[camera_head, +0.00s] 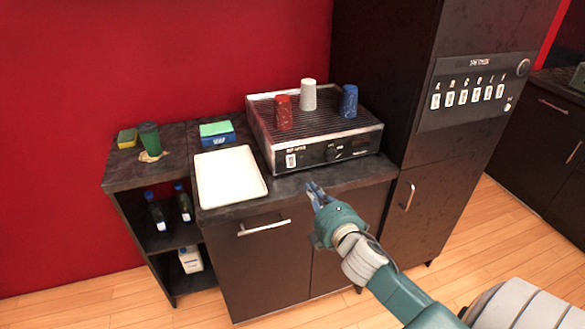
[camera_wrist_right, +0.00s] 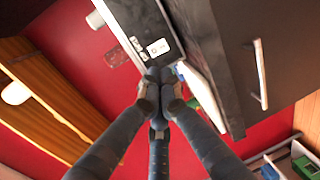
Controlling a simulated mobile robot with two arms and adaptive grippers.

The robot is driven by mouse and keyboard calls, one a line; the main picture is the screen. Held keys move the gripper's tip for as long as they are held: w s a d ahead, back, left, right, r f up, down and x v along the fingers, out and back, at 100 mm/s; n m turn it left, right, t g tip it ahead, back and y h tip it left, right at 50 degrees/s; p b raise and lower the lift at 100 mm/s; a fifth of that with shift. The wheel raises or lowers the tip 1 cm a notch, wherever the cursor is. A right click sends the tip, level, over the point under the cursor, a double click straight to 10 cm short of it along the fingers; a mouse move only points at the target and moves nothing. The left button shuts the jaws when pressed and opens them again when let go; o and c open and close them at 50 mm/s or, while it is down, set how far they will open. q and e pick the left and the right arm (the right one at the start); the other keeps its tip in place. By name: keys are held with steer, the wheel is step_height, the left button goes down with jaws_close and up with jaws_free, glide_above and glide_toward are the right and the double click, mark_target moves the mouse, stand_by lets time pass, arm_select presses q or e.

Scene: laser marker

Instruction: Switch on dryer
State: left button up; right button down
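The dryer (camera_head: 318,128) is a low metal box with a ribbed top, standing on the dark counter. Its black front panel carries a white rocker switch (camera_head: 291,160) at the left and a round knob (camera_head: 333,153) near the middle. The right wrist view shows the panel (camera_wrist_right: 150,25) and the white switch (camera_wrist_right: 158,47) just beyond the fingertips. My right gripper (camera_head: 315,190) is in front of the counter edge, below the dryer front; its fingers (camera_wrist_right: 158,76) converge with nothing held. It appears apart from the switch. My left gripper is out of view.
Red (camera_head: 283,112), white (camera_head: 308,95) and blue (camera_head: 349,101) cups stand upside down on the dryer. A white tray (camera_head: 230,176) lies to its left. A tall dark cabinet (camera_head: 390,75) with a switch panel stands right. Counter is free before the dryer.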

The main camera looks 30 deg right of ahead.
mark_target(292, 162)
steer(key=p+x, duration=0.2)
steer(key=x, duration=1.2)
steer(key=shift+a, duration=0.1)
steer(key=shift+f, duration=0.1)
steer(key=t+b, duration=0.1)
steer(key=b, duration=0.4)
steer(key=t+b, duration=0.1)
steer(key=b, duration=0.5)
steer(key=shift+w+f+h, duration=0.25)
steer(key=shift+f+h, duration=0.05)
steer(key=shift+f, duration=0.1)
steer(key=shift+r+t+b, duration=0.3)
steer(key=shift+t+b, duration=0.1)
steer(key=shift+b, duration=0.1)
